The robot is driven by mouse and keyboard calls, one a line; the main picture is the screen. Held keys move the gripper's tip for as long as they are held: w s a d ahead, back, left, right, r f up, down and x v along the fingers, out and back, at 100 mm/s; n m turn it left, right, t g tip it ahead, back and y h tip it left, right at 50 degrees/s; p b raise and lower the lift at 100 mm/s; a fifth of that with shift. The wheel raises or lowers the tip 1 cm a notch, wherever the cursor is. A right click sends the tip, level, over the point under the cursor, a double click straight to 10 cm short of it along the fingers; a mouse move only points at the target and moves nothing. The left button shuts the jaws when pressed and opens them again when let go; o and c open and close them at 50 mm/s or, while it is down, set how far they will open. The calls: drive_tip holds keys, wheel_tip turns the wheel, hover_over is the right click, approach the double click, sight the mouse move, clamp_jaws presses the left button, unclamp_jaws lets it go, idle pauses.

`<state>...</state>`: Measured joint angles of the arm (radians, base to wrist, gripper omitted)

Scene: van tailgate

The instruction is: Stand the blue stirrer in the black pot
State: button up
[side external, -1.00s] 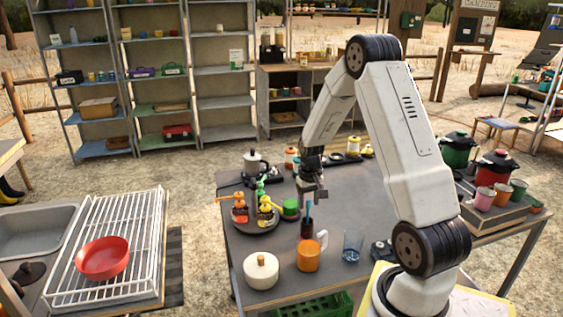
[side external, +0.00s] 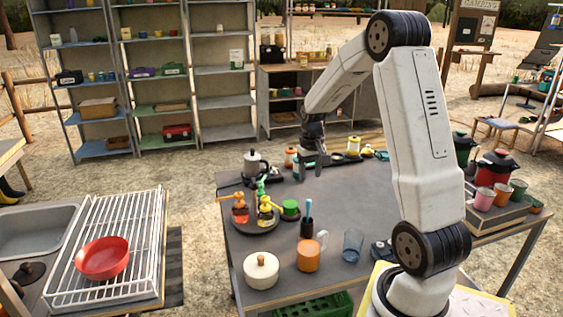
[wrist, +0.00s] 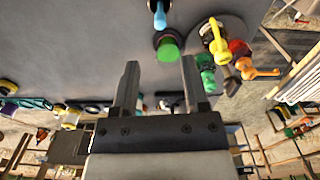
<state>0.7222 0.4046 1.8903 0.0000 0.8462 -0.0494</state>
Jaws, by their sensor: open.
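The blue stirrer (side external: 309,207) stands upright in the small black pot (side external: 306,230), its blue end sticking up above the rim. In the wrist view the blue stirrer (wrist: 160,15) shows at the top edge, and the pot around it is mostly cut off. My gripper (side external: 313,164) is behind the pot, toward the far side of the table, and clear of the stirrer. In the wrist view my gripper (wrist: 160,64) has its two fingers wide apart with nothing between them.
A green-lidded jar (side external: 290,208) and a round tray (side external: 256,226) with several colourful bottles stand left of the pot. An orange mug (side external: 309,256), a blue glass (side external: 352,246) and a cream lidded pot (side external: 261,270) stand in front. The table's right middle is clear.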

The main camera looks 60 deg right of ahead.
idle(0.4)
drive_tip(key=s+a+f+n+t, duration=0.1)
drive_tip(key=s+a+n, duration=0.1)
drive_tip(key=a, duration=1.2)
drive_tip(key=s+a+f+n+t, duration=0.1)
drive_tip(key=a+n, duration=0.4)
drive_tip(key=a, duration=0.9)
drive_tip(key=shift+s+f+n+t, duration=0.2)
drive_tip(key=shift+s+n+t, duration=0.1)
drive_tip(key=shift+s, duration=0.2)
drive_tip(key=shift+a, duration=0.1)
